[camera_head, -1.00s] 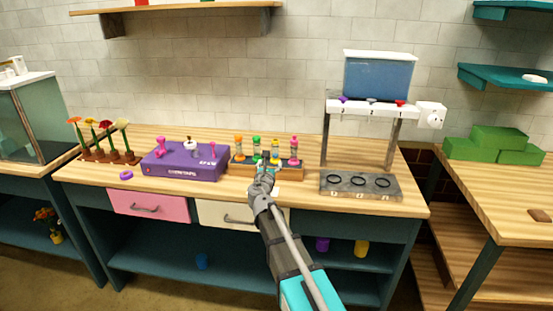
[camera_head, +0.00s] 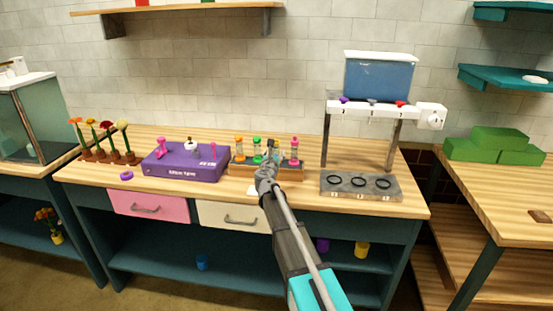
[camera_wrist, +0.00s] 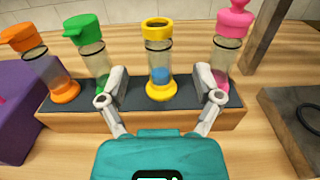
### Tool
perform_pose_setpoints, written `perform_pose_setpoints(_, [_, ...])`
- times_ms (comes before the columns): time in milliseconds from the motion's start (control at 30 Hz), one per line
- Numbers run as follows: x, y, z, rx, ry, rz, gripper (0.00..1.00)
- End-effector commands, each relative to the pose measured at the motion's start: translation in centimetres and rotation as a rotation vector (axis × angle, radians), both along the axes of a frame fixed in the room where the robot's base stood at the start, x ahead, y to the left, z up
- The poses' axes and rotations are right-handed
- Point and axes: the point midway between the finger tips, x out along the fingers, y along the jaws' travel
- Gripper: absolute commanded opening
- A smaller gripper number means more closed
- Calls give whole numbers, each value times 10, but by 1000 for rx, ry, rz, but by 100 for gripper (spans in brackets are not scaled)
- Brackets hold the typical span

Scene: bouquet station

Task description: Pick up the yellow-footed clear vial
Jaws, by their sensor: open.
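The yellow-footed clear vial (camera_wrist: 160,65) stands upright in a dark-topped wooden rack (camera_wrist: 73,122) in the wrist view. It has a yellow ring on top, a yellow foot and something blue inside. My gripper (camera_wrist: 160,98) is open and empty, with one finger on either side of this vial and gaps to it. In the head view my gripper (camera_head: 268,163) is at the rack's front and mostly hides the yellow vial.
Orange (camera_wrist: 50,75), green (camera_wrist: 94,60) and pink (camera_wrist: 226,50) vials share the rack. The green and pink ones stand close behind my fingers. A purple box (camera_head: 184,163) lies left; a grey base with black rings (camera_head: 360,188) lies right.

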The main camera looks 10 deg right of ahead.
Motion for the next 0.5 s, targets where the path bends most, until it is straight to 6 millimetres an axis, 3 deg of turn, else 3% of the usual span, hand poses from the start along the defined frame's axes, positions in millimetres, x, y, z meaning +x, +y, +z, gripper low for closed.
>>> perform_pose_setpoints(500, [9, -3, 1, 0, 0, -1, 83])
